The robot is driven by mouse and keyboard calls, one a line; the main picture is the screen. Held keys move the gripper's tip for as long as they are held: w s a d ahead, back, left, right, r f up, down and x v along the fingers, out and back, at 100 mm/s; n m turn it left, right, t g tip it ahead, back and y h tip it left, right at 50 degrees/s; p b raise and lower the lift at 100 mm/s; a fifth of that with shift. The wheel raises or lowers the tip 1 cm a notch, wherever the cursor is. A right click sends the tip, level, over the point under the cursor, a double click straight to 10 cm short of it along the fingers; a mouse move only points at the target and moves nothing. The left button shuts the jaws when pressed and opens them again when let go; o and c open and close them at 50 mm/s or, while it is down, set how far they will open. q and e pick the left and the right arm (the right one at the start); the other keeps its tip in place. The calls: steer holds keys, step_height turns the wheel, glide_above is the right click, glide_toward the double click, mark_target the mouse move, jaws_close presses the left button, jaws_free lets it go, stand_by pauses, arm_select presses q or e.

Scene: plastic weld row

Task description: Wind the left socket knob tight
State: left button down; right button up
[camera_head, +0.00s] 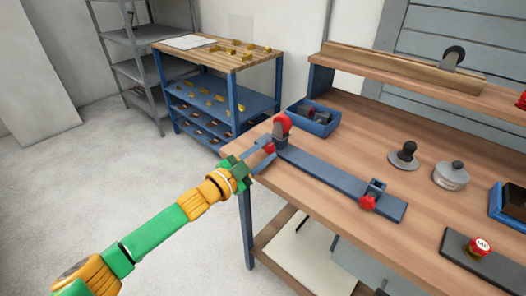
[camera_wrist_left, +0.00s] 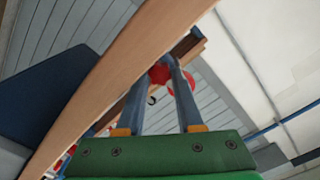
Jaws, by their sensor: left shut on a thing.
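A dark blue-grey rail (camera_head: 330,170) lies on the wooden bench, with a socket near each end. The left socket (camera_head: 279,139) has a red knob (camera_head: 269,149) on its front side. A larger red rounded part (camera_head: 282,122) stands at that socket's top. My left gripper (camera_head: 263,158) reaches in from the left and is shut on the left socket knob. In the left wrist view the red knob (camera_wrist_left: 159,74) sits between the two fingertips, and the larger red part (camera_wrist_left: 182,82) shows behind the right finger. The right socket has its own red knob (camera_head: 368,202).
A blue bin (camera_head: 316,119) with dark parts stands behind the left socket. A blue-legged cart (camera_head: 235,100) stands beyond the bench.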

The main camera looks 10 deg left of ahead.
arm_select(q)
steer(key=c, duration=0.6)
jaws_free()
steer(key=shift+o, duration=0.2)
